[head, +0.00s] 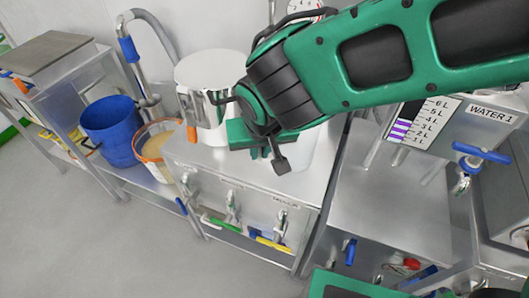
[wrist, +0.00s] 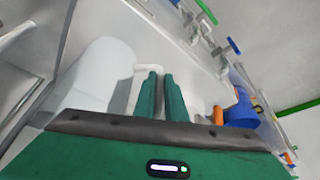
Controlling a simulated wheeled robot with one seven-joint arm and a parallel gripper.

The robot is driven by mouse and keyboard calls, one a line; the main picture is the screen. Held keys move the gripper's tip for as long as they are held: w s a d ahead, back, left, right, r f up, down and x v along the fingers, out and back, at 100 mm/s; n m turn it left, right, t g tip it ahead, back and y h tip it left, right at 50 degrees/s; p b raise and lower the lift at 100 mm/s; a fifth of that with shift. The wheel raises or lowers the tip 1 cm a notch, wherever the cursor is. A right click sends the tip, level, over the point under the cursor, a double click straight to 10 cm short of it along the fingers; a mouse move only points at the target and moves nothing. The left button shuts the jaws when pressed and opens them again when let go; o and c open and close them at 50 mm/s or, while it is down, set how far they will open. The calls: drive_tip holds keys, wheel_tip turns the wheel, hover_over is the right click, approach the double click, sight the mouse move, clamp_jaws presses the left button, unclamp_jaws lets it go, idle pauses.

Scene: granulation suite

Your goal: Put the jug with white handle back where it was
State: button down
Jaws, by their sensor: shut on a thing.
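The pale jug (wrist: 92,78) fills the left of the wrist view, with its white handle (wrist: 148,68) at the fingertips. My gripper (wrist: 160,78) is closed on that handle. In the head view my gripper (head: 279,160) is over the right part of the steel bench top. The jug (head: 304,153) shows there only as a pale patch, mostly hidden behind my gripper and arm. I cannot tell whether its base touches the bench.
A lidded steel pot (head: 212,78) stands on the bench (head: 215,160), left of my gripper. A blue bucket (head: 110,130) and an orange-rimmed bucket (head: 157,148) stand further left. The WATER 1 tank (head: 455,125) with a blue-handled tap (head: 480,153) is at right.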

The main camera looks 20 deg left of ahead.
sight(261, 162)
drive_tip(key=shift+w+d+f, duration=0.1)
drive_tip(key=shift+w+f, duration=0.05)
drive_tip(key=shift+f, duration=0.95)
drive_tip(key=shift+w+f, duration=0.15)
drive_tip(key=shift+f, duration=1.05)
drive_tip(key=c, duration=1.8)
unclamp_jaws()
drive_tip(key=v, duration=1.2)
